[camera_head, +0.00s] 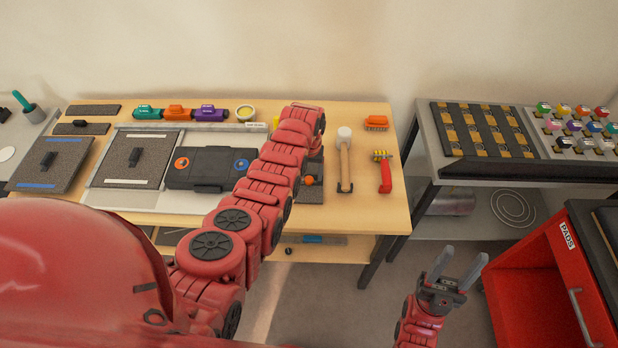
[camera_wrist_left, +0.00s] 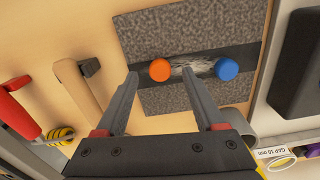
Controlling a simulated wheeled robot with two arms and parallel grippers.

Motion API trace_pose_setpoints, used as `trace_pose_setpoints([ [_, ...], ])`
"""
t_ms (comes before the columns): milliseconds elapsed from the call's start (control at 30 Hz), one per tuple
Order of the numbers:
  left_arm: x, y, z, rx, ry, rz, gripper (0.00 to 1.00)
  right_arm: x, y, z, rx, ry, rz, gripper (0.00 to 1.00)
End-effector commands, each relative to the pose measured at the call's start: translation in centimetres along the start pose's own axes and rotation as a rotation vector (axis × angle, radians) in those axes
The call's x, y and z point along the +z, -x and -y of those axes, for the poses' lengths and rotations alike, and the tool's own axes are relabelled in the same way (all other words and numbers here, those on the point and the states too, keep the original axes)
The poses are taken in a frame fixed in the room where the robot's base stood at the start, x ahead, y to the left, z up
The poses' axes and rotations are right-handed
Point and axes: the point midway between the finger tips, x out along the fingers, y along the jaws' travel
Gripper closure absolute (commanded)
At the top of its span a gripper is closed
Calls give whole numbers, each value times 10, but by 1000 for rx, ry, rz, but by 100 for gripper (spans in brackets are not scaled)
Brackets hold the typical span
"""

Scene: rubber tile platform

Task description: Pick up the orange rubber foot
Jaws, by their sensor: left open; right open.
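The orange rubber foot (camera_wrist_left: 160,70) is a small round disc on a dark strip across a speckled grey tile (camera_wrist_left: 160,22). It also shows in the head view (camera_head: 309,181), just beside my left forearm. In the left wrist view my left gripper (camera_wrist_left: 160,75) is open, with one fingertip on each side of the orange foot. I cannot tell whether the fingers touch it. In the head view the left fingers are hidden by my arm. My right gripper (camera_head: 464,255) is open and empty, in front of the bench's right side.
A blue disc (camera_wrist_left: 227,69) sits close beside the right finger. A mallet (camera_head: 344,160) and a red-handled tool (camera_head: 384,172) lie on the wooden bench. A black block (camera_head: 207,168) with orange and blue discs is left of my arm. A red drawer cabinet (camera_head: 535,280) stands right.

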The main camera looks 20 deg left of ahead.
Motion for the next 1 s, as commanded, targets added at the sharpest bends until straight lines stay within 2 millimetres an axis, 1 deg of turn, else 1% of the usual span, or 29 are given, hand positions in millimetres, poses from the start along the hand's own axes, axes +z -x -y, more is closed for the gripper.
trace_pose_setpoints([
  [67, 2, -7, 0, -1, 0, 8, 29, 0, 0, 0, 0, 0, 0, 50],
  [233, 1, -14, 0, -1, 0, 5, 29, 0, 0, 0, 0, 0, 0, 50],
  [533, 1, -16, 0, 0, 0, 1, 29, 0, 0, 0, 0, 0, 0, 50],
  [567, 1, -16, 0, 0, 0, 1, 31, 0, 0, 0, 0, 0, 0, 50],
  [600, 1, -16, 0, 0, 0, 1, 38, 0, 0, 0, 0, 0, 0, 50],
  [667, 1, -16, 0, 0, 0, 1, 49, 0, 0, 0, 0, 0, 0, 50],
  [700, 1, -16, 0, 0, 0, 1, 56, 0, 0, 0, 0, 0, 0, 50],
  [767, 1, -16, 0, 0, 0, 1, 67, 0, 0, 0, 0, 0, 0, 50],
  [800, 1, -16, 0, 0, 0, 2, 74, 0, 0, 0, 0, 0, 1, 50],
  [933, 1, -16, 0, 0, 0, 1, 98, 0, 0, 0, 0, 0, 1, 50],
  [967, 1, -16, 0, 0, 0, 1, 100, 0, 0, 0, 0, 0, 0, 50],
  [1000, 1, -16, 0, 0, 0, 1, 100, 0, 0, 0, 0, 0, 0, 50],
])
